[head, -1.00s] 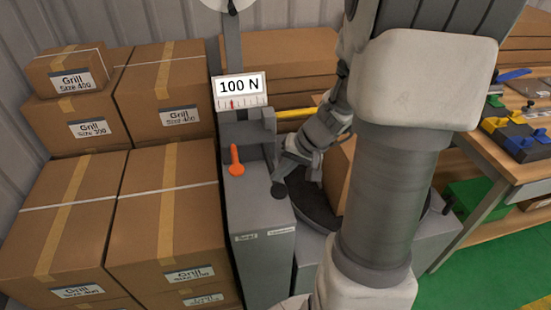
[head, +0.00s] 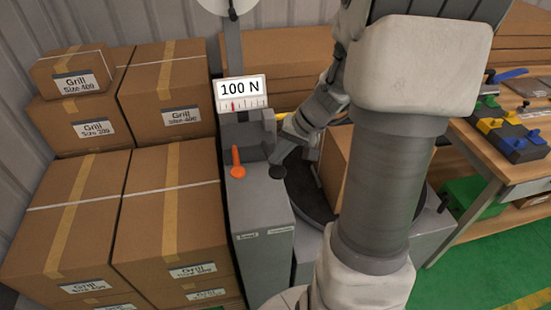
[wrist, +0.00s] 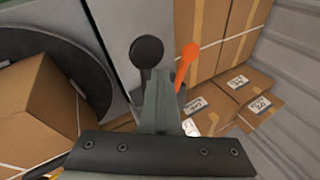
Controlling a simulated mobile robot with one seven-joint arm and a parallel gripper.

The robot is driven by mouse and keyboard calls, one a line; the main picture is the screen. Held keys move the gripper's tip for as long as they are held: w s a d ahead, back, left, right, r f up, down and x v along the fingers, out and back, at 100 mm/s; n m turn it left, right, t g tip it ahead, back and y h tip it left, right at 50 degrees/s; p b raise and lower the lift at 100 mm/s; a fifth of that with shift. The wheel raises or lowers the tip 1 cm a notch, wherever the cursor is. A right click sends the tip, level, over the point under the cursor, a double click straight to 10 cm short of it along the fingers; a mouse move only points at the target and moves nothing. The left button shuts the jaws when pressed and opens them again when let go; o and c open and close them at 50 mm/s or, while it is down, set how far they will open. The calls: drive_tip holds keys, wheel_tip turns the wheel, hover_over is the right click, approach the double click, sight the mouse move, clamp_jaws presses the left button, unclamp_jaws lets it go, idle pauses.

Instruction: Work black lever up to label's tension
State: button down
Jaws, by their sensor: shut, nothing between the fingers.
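The black lever's round knob (head: 277,172) is at the right side of the grey machine column (head: 262,225). It also shows in the wrist view (wrist: 147,51), just beyond my fingertips. My gripper (head: 285,152) is shut and empty, with its fingertips close to the knob; I cannot tell whether they touch. Its fingers also show in the wrist view (wrist: 157,85). The label (head: 240,91) reads 100 N over a scale with a red mark left of its middle. An orange lever (head: 237,158) stands left of the black one. My gripper hides part of the black lever's shaft.
Stacked cardboard boxes (head: 170,215) stand close on the left. A dark turntable (head: 312,205) holding a cardboard box (head: 335,165) is on the right, partly behind my arm. A wooden workbench (head: 490,150) stands farther right. Green floor (head: 480,275) is open at lower right.

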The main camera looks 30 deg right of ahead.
drive_tip(key=shift+w+d+r+p, duration=0.1)
drive_tip(key=shift+w+r+p, duration=0.1)
drive_tip(key=shift+r, duration=0.2)
drive_tip(key=shift+w+r+p, duration=0.1)
drive_tip(key=shift+r+p, duration=0.1)
drive_tip(key=shift+r, duration=0.15)
drive_tip(key=r+p, duration=0.1)
drive_tip(key=w+r+p, duration=0.1)
drive_tip(key=r, duration=0.1)
drive_tip(key=r+p, duration=0.1)
drive_tip(key=shift+w+d+r, duration=0.25)
drive_tip(key=shift+w+r, duration=0.05)
drive_tip(key=shift+w, duration=0.1)
idle(0.5)
drive_tip(key=s+a+r+n+h, duration=0.1)
drive_tip(key=s+a+r+n, duration=0.2)
drive_tip(key=s+a+r, duration=0.75)
drive_tip(key=s+a+r+n+t+h, duration=0.1)
drive_tip(key=s+a+r+n+h, duration=0.1)
drive_tip(key=s, duration=0.5)
drive_tip(key=shift+s+r+n+h, duration=0.25)
drive_tip(key=shift+r+n+h, duration=0.15)
drive_tip(key=shift+n, duration=0.2)
